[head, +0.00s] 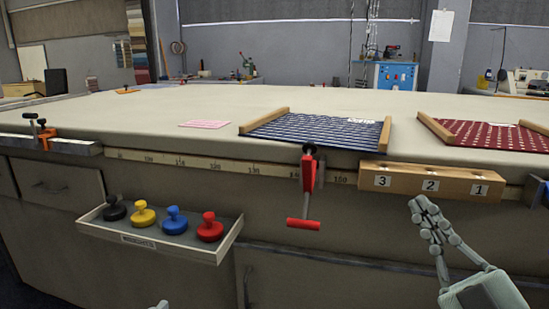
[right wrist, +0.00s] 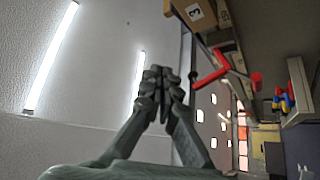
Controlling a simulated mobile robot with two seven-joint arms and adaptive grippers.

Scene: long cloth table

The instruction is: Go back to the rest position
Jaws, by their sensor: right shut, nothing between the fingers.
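My right gripper (head: 422,203) is in front of the table at the lower right of the head view, just below the numbered wooden block. Its fingers are together with nothing between them. The right wrist view also shows its closed fingers (right wrist: 164,88), pointing up and empty. A small grey tip (head: 160,304) at the bottom edge of the head view looks like part of my left gripper. The rest of that gripper is out of frame.
The wooden block (head: 400,181) and a red clamp (head: 307,180) are on the table's front edge. A tray (head: 225,247) with several coloured knobbed weights juts out at left. Striped blue fabric (head: 318,130) and dotted red fabric (head: 490,135) lie on the cloth table (head: 200,108).

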